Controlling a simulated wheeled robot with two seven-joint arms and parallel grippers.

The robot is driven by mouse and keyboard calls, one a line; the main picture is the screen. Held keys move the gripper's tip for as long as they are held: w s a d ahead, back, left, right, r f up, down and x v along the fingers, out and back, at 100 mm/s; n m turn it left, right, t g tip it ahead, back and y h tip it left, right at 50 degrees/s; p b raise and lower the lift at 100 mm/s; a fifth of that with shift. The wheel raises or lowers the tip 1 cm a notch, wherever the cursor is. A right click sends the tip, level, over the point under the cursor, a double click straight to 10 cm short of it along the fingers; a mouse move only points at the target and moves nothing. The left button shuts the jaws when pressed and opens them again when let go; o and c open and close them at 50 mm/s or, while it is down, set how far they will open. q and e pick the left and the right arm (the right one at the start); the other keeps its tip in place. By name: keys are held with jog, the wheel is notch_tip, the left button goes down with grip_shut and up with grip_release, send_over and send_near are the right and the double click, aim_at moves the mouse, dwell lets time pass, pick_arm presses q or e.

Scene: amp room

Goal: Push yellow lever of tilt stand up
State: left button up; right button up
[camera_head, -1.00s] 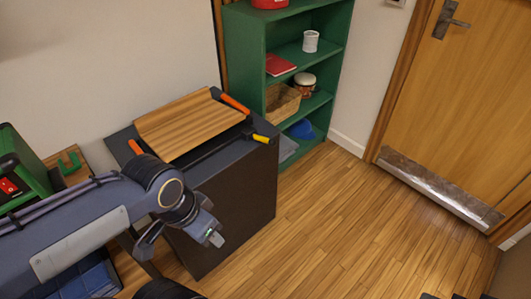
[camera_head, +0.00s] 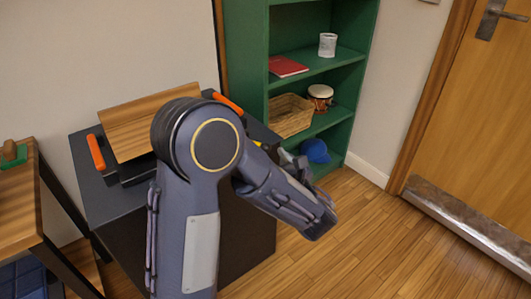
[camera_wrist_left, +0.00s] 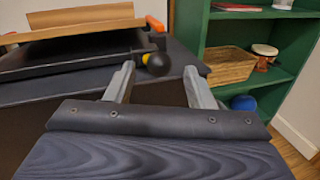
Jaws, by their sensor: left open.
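The tilt stand, with a wooden board (camera_head: 152,120) on a dark base, sits on top of a dark cabinet (camera_head: 243,240). The board is tilted. Orange handles show at its left (camera_head: 96,152) and right (camera_head: 228,103). The yellow lever (camera_head: 258,144) is at the stand's front right, partly hidden by my arm. In the head view the gripper (camera_head: 278,153) is mostly hidden behind my arm.
A green shelf (camera_head: 245,60) stands right behind the cabinet, holding a basket (camera_head: 291,116), a small drum (camera_head: 320,97), a red book (camera_head: 288,66), a white cup (camera_head: 327,44) and a blue object (camera_head: 315,151). A wooden table (camera_head: 18,215) is at left. Floor at right is clear.

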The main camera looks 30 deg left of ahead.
aim_at(268, 151)
pick_arm(q)
jog(key=shift+x, duration=2.3)
jog(key=shift+c, duration=0.4)
grip_shut()
